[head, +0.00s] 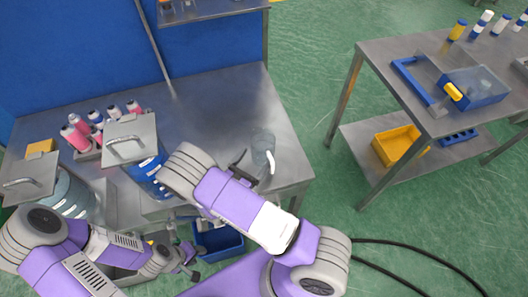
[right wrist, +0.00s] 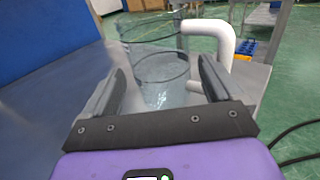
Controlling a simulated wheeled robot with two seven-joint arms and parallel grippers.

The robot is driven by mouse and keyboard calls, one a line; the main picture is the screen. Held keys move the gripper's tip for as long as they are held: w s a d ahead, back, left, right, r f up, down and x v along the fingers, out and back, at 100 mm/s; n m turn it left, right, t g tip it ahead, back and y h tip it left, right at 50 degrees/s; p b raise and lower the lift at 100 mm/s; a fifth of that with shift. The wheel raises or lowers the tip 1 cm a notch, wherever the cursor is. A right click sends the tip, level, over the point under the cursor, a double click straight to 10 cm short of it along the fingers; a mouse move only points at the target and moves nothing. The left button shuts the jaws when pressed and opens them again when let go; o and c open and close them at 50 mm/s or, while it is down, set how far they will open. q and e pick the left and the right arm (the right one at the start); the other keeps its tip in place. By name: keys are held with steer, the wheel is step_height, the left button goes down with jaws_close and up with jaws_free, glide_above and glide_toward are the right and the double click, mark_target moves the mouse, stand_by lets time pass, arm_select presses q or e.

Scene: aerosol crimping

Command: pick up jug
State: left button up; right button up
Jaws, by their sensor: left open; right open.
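The jug (head: 263,146) is a clear, see-through vessel with a white handle. It stands on the metal table near its right edge. In the right wrist view the jug (right wrist: 163,85) shows between my fingers, its white handle (right wrist: 222,38) to the right. My right gripper (head: 252,168) is open at the jug's near side, and in the right wrist view its two fingers (right wrist: 162,80) lie to either side of the jug. I cannot tell whether they touch it. My left gripper (head: 188,261) is open and low, in front of the table and away from the jug.
Pink bottles (head: 76,132) and lidded blue containers (head: 150,172) stand on the table's left part. The table's back right is clear. A blue bin (head: 218,240) sits below the front edge. A second table (head: 430,70) with a yellow tray (head: 398,145) stands right. Black cables cross the floor.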

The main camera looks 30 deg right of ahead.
mark_target(256, 157)
steer(key=x, duration=0.3)
steer(key=shift+d, duration=0.15)
steer(key=shift+w, duration=0.1)
steer(key=shift+c, duration=0.2)
steer(key=c, duration=0.7)
